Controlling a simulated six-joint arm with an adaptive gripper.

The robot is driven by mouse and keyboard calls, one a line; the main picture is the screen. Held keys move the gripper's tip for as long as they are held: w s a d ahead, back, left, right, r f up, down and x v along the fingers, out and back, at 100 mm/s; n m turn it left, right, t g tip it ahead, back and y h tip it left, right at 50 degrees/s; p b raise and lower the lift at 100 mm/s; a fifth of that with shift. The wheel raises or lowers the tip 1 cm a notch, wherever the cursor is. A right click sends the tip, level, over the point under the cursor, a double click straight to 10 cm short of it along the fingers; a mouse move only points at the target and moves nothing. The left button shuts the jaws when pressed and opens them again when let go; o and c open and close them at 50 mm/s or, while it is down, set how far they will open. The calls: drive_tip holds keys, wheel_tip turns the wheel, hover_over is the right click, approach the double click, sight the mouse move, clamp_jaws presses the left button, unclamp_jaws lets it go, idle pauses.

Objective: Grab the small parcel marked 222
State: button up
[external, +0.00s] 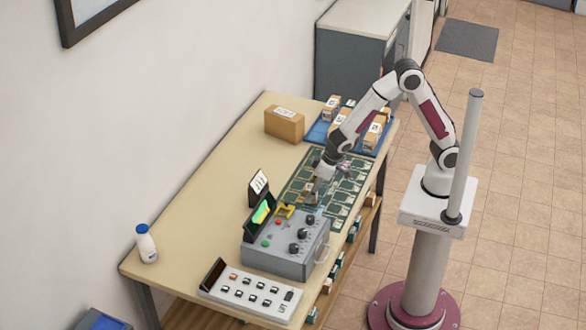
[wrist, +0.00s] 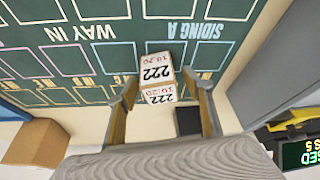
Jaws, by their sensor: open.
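The small parcel marked 222 (wrist: 157,72) is a brown box with white labels. It shows in the wrist view on a dark green board (wrist: 120,52) with printed outlines, near the board's edge. My gripper (wrist: 163,90) is open, with one finger on each side of the parcel in the picture. I see no finger clearly touching it, and the height gap is hard to judge. In the external view my gripper (external: 327,172) is low over the green board (external: 345,190). The parcel is too small and covered there to make out surely.
A grey control box (external: 285,245) and a black stand sign (external: 258,187) stand close by. A blue tray (external: 318,131) with several parcels and a larger brown box (external: 284,124) are at the back. A white bottle (external: 146,244) stands at the left. The table's left side is mostly clear.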

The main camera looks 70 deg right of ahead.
sight(310, 185)
drive_tip(key=c, duration=1.3)
drive_tip(key=shift+o, duration=0.2)
drive_tip(key=shift+r, duration=5)
